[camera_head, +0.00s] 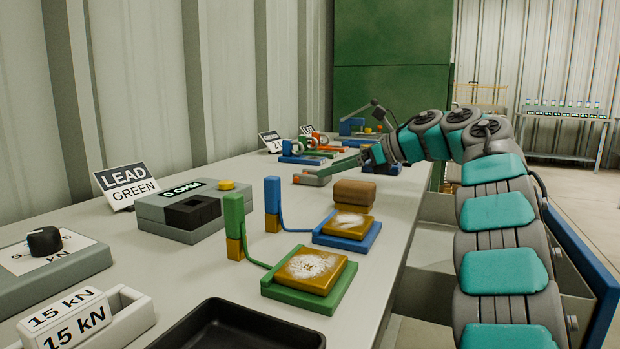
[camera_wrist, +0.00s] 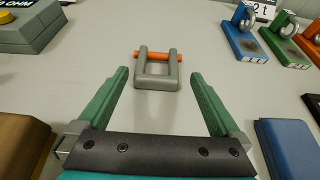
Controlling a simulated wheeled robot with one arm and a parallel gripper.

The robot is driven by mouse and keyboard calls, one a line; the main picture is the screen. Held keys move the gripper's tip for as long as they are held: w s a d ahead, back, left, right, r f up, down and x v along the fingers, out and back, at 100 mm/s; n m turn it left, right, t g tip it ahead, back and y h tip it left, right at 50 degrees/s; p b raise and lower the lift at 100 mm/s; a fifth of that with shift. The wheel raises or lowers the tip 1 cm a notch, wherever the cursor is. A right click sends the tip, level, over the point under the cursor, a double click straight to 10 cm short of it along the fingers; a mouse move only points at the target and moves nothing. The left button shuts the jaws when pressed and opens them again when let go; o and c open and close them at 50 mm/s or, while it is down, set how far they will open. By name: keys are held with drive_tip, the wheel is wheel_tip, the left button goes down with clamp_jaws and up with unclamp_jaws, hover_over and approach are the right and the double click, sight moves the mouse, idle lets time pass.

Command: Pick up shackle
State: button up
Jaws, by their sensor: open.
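The shackle (camera_wrist: 157,83) is a grey U-shape with an orange pin across its far end. It lies flat on the table, centred in the wrist view. My gripper (camera_wrist: 160,73) is open, with one green finger to the left of the shackle and one to the right. Both fingers look apart from it, and nothing is held. In the head view my gripper (camera_head: 340,166) reaches left over the table, and the shackle's orange pin (camera_head: 308,180) shows beside the fingers; the rest is hard to separate from them.
Blue (camera_wrist: 244,40) and green (camera_wrist: 289,45) stands with rings are at the wrist view's upper right. A grey box (camera_wrist: 30,28) is at upper left, a brown block (camera_wrist: 22,140) at lower left and a blue block (camera_wrist: 290,148) at lower right. Table around the shackle is clear.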

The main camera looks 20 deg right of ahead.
sight(308, 177)
drive_tip(key=shift+x, duration=2.75)
drive_tip(key=shift+s+a+r, duration=0.15)
clamp_jaws()
